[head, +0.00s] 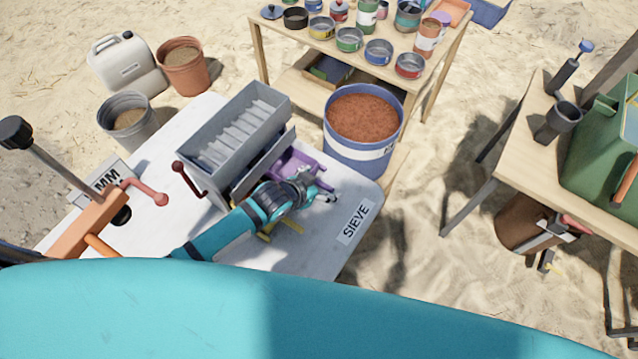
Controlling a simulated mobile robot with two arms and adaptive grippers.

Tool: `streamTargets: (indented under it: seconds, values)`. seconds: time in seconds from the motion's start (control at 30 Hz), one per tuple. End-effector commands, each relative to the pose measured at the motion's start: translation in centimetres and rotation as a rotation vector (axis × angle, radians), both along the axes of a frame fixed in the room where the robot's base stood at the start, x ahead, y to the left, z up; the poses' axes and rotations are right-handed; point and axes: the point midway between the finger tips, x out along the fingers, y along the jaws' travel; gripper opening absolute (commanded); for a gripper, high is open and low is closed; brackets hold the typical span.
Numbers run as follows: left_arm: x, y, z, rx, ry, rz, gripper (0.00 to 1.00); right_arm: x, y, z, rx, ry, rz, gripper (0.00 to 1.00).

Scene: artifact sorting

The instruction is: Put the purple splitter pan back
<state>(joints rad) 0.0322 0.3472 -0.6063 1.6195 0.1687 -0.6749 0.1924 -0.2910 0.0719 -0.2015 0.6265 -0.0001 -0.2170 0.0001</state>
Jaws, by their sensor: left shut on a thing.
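The purple splitter pan (291,160) is beside the grey slotted splitter box (238,134), at its lower right side on the white table. My left gripper (325,191) is at the pan's near right end, shut on the pan. The fingers and wrist hide part of the pan. I cannot tell whether the pan rests on the table or is slightly raised. My right gripper is not in view.
A blue bucket of reddish soil (362,148) stands just behind the table's right part. A SIEVE label (356,222) lies on clear tabletop to the right. A yellow piece (292,224) shows beside my arm. A crank handle (187,178) sticks out left of the box.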

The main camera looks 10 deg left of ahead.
Motion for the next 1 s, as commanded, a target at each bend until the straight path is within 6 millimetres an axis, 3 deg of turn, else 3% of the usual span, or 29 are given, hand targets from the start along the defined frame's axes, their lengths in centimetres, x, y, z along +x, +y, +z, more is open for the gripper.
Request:
streamTargets:
  seconds: [0.03, 0.13, 0.53, 1.0]
  values:
    - [0.0, 0.0, -0.1, 0.0, 0.0, 0.0, 0.88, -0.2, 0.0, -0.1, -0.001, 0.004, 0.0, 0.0]
    - [0.0, 0.0, -0.1, 0.0, 0.0, 0.0, 1.0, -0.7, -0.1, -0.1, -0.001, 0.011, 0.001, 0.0]
    - [-0.4, 0.2, 0.7, 0.0, 0.001, 0.0, 1.0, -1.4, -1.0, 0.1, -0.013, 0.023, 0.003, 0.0]
    - [-6.2, 3.1, 7.2, 0.0, -0.001, -0.001, 1.0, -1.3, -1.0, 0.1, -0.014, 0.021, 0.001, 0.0]
